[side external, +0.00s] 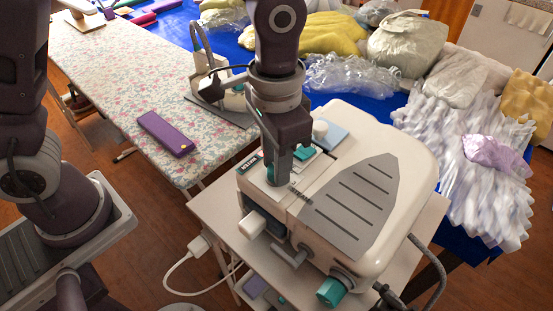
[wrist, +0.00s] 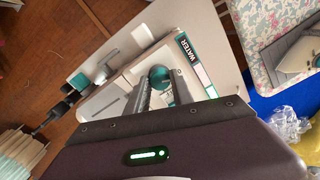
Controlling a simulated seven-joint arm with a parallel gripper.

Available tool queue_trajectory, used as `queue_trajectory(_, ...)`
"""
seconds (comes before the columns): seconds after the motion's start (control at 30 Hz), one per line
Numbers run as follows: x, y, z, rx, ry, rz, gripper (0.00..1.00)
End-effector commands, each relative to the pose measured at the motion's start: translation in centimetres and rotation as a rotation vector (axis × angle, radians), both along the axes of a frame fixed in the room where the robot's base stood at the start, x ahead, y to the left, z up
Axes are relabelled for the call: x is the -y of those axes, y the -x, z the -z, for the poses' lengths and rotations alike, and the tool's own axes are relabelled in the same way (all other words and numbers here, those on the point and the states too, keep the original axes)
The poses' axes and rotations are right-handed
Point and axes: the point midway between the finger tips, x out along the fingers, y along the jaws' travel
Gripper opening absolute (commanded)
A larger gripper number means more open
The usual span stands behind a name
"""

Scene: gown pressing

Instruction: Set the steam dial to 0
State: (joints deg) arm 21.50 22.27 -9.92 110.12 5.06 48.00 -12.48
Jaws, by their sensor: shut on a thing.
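The steam station (side external: 375,150) is a cream box with a grey slotted iron rest on top, standing on a small white table. A round teal dial (wrist: 160,76) sits on its top panel near the WATER label (wrist: 187,46). My gripper (side external: 273,178) points down onto this panel. In the wrist view its two fingers (wrist: 161,82) are on either side of the teal dial, shut on it. The dial's pointer and scale marks cannot be read, and the fingers hide part of it. A second teal knob (side external: 331,291) is on the station's front, low down.
A white round knob (side external: 320,129) and a teal button (side external: 306,152) stand close to my gripper on the station. A floral ironing board (side external: 110,80) holds a purple box (side external: 166,134) and an iron (side external: 232,98). Fabrics and plastic bags crowd the blue table (side external: 376,106) behind.

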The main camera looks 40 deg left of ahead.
Motion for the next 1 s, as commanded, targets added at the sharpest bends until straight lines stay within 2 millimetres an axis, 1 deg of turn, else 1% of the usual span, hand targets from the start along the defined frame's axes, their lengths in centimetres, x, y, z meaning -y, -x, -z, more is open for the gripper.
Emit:
queue_trajectory(0.03,0.0,0.0,0.0,0.000,0.000,-0.002,0.00)
queue_trajectory(0.07,0.0,0.0,0.0,0.000,0.000,-0.001,0.30)
queue_trajectory(0.1,0.0,0.0,0.0,0.000,0.000,-0.001,0.38)
queue_trajectory(0.17,0.0,0.0,0.0,0.000,0.000,-0.001,0.49)
queue_trajectory(0.47,0.0,0.0,-0.1,0.000,0.000,0.000,0.49)
queue_trajectory(0.57,0.0,-0.1,-1.3,0.004,0.001,0.000,0.49)
queue_trajectory(0.7,0.0,-0.1,-4.4,0.004,0.003,-0.001,0.49)
queue_trajectory(0.8,0.0,-0.1,-6.1,0.003,0.002,-0.001,0.49)
queue_trajectory(0.9,0.0,0.0,-7.0,0.001,0.002,0.000,0.49)
queue_trajectory(1.0,0.0,0.0,-7.2,0.000,0.000,0.000,0.49)
